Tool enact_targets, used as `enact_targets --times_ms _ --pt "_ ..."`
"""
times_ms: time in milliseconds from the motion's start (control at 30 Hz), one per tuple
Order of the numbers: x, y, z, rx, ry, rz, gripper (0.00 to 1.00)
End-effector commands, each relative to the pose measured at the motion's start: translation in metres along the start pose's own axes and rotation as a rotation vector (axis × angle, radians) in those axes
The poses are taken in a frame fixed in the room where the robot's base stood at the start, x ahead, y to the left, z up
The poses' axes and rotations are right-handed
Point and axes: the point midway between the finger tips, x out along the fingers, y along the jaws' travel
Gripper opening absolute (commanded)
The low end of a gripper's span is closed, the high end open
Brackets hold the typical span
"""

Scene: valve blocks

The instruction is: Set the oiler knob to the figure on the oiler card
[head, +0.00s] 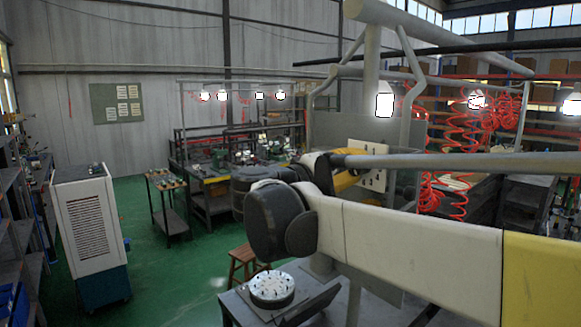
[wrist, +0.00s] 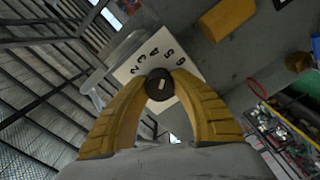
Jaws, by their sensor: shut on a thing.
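The oiler knob (wrist: 155,90) is a dark round knob with a short pale mark on its face. It sits between the two yellow fingers of my gripper (wrist: 160,84), which are shut on it from both sides. A white dial plate (wrist: 128,72) with black figures fans out above the knob in the wrist view; the lower part is hidden by the fingers. The figure the mark points to cannot be read surely. In the head view the pale plate (head: 374,153) stands on a grey panel, with my yellow gripper (head: 346,181) at its left. I cannot pick out the oiler card.
A yellow block (wrist: 228,18) is near the plate. A grey post and pipes (head: 372,60) frame the panel. Red coiled hoses (head: 459,150) hang at the right.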

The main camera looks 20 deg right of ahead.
Motion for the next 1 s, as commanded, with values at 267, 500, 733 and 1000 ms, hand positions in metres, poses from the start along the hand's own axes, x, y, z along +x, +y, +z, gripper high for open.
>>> enact_targets --times_ms 267,500,733,1000 --pt "0.0 0.0006 -0.0006 0.053 0.001 0.001 0.0" --pt "0.0 0.0008 -0.0008 0.058 0.002 0.001 0.0" --pt "0.0 0.0008 -0.0009 0.057 0.002 0.001 0.49" --pt "0.0 0.0005 -0.0005 0.057 0.001 0.001 0.52"
